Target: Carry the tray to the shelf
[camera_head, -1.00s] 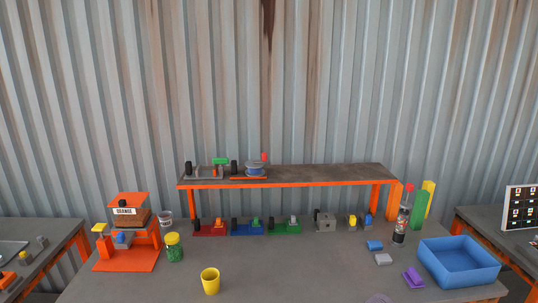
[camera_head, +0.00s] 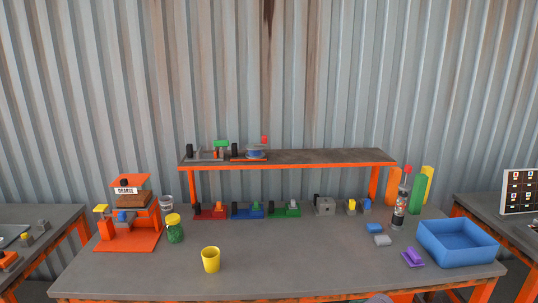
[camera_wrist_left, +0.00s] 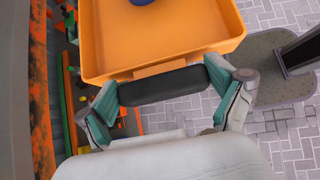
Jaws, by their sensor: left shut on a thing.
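An orange tray (camera_wrist_left: 170,42) with a black handle bar fills the upper part of the left wrist view. My left gripper (camera_wrist_left: 173,88) is shut on that handle. A blue thing (camera_wrist_left: 141,2) is partly seen inside the tray at the picture's top edge. The tray's far end is cut off. The raised shelf (camera_head: 325,157) with a dark top and orange legs stands at the back of the workbench in the head view. Its middle and right are bare. Neither gripper nor the orange tray shows in the head view, and my right gripper is in no view.
Small assemblies with a green block (camera_head: 221,143) and a red knob (camera_head: 264,139) occupy the shelf's left. The workbench (camera_head: 300,265) holds a yellow cup (camera_head: 210,259), a blue bin (camera_head: 458,247), a bottle (camera_head: 399,211) and an orange stand (camera_head: 128,241). Side tables flank it.

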